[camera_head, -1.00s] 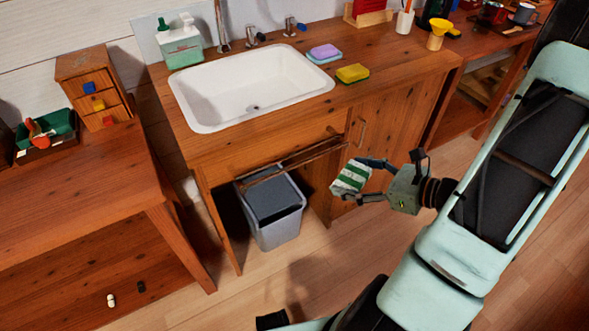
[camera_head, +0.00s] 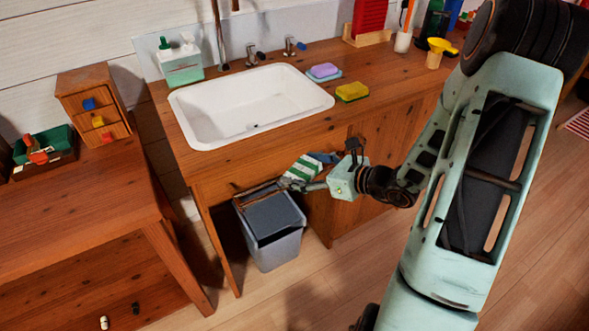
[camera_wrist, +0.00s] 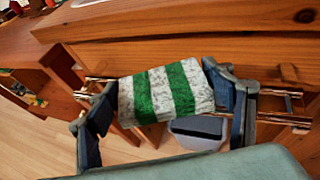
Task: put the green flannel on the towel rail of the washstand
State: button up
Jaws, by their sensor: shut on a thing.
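The green flannel (camera_head: 301,169), with green and white stripes, is between the fingers of my gripper (camera_head: 308,172), which is shut on it. In the wrist view the flannel (camera_wrist: 168,91) spans the gap between the two dark fingers (camera_wrist: 163,103). The towel rail (camera_head: 257,191) is on the front of the washstand (camera_head: 225,165), below the sink. The flannel is at the rail's right end in the head view. In the wrist view it covers the middle of the rail (camera_wrist: 285,119), whose ends show on both sides. I cannot tell whether they touch.
A grey bin (camera_head: 270,235) stands beneath the rail. The washstand top holds a white sink (camera_head: 250,105), a soap dispenser (camera_head: 181,66), a purple soap (camera_head: 323,70) and a yellow sponge (camera_head: 352,92). A wooden table (camera_head: 75,205) is at the left.

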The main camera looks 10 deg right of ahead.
aim_at(294, 169)
jog(key=x, duration=0.3)
jog(key=shift+r, duration=0.15)
jog(key=shift+f, duration=0.35)
jog(key=shift+f+b, duration=0.1)
jog(key=shift+b, duration=0.25)
jog(key=shift+f, duration=0.15)
jog(key=o, duration=1)
jog(key=shift+s, duration=0.1)
jog(key=shift+r, duration=0.2)
